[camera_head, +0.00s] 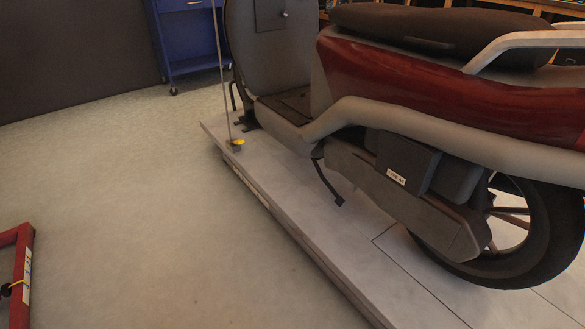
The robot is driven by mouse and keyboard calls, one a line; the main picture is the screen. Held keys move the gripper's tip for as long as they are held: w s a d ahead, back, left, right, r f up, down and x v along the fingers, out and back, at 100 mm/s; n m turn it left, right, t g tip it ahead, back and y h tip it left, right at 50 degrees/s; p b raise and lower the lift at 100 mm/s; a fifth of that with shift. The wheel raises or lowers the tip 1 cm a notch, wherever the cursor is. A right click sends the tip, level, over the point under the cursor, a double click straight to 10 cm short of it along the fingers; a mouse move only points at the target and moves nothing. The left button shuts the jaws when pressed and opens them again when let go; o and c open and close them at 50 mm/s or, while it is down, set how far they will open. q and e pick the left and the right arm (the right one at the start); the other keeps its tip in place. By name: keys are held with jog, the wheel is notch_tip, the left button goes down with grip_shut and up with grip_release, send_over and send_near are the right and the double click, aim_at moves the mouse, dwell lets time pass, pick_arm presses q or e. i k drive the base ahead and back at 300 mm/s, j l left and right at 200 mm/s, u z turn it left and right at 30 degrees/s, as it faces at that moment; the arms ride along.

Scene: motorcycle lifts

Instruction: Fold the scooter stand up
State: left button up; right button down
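A red and grey scooter (430,85) stands upright on a grey lift platform (255,165). Its dark stand (327,184) hangs below the body, angled down, with its foot at or just above the platform surface; I cannot tell if it touches. The rear wheel (545,240) rests on the platform at the right. Neither of my grippers is in view.
A strap (221,75) runs up from a yellow-marked anchor (238,143) at the platform's left edge. A red frame (20,265) stands at the lower left. A blue cabinet (190,35) stands at the back. The floor (130,190) left of the platform is clear.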

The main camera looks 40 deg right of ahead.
aim_at(339, 201)
jog(key=i, duration=1.65)
jog(key=i+z, duration=0.4)
jog(key=i+j+z, duration=0.2)
jog(key=i+z, duration=0.4)
jog(key=z, duration=0.25)
jog(key=i+z, duration=0.2)
jog(key=z, duration=0.25)
jog(key=i+j+z, duration=0.1)
jog(key=z, duration=0.35)
jog(key=i+j+z, duration=0.2)
jog(key=z, duration=0.25)
jog(key=i+j+z, duration=0.1)
jog(key=z, duration=0.35)
jog(key=j, duration=0.1)
